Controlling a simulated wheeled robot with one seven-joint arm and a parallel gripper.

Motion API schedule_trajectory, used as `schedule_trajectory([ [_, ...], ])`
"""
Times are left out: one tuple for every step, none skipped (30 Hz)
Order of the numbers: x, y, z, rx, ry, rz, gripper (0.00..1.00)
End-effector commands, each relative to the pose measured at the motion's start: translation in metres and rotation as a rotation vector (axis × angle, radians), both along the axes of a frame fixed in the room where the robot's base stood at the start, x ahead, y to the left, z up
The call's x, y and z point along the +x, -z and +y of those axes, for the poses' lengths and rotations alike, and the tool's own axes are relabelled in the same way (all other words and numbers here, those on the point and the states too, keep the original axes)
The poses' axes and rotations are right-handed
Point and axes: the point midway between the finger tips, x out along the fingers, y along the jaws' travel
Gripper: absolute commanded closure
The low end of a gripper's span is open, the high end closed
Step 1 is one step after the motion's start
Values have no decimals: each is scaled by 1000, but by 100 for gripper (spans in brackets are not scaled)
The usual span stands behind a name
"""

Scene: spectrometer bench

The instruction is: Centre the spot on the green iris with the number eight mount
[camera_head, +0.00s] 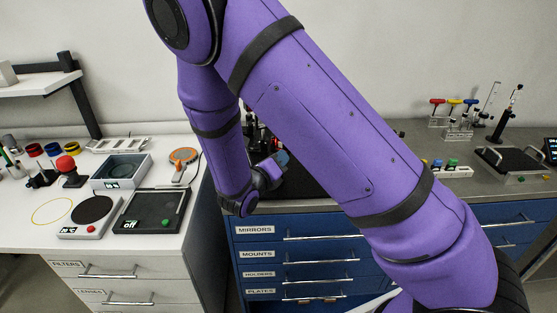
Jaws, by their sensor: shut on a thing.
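My gripper (272,170) is partly in view at the end of my purple arm, over the dark board on the blue drawer bench. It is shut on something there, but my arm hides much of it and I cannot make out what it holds. A small bluish round piece (283,157) shows just beyond the gripper; I cannot tell whether it is held. I cannot pick out the green iris, the spot or a mount with the number eight. My arm covers much of the dark board (305,184).
The white bench at left bears a grey open box (121,185), a black tray marked "off" (152,225), a red-topped post (68,170) and an orange round tool (183,156). At right stand coloured-handled tools (454,101) and a black plate (510,160).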

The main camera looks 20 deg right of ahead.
Motion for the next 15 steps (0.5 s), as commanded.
schedule_trajectory([
  [0, 0, 0, -17, 0, 22, 100],
  [0, 0, 0, -29, 0, 36, 100],
  [0, 0, 0, -41, 0, 52, 100],
  [0, 0, 0, -50, -1, 64, 100],
  [0, 0, 0, -58, -1, 74, 100],
  [0, 0, 0, -68, -1, 87, 100],
  [0, 0, 0, -74, -1, 94, 100],
  [0, 0, 0, -80, -1, 102, 100],
  [0, 0, 0, -88, -1, 112, 100],
  [0, 0, 0, -92, -1, 116, 100],
  [0, 0, 0, -95, -1, 121, 100],
  [0, 0, 0, -100, -1, 127, 100],
  [0, 0, 0, -103, -1, 130, 100],
  [0, 0, 0, -105, -1, 133, 100],
  [0, 0, 0, -106, -1, 135, 100],
])
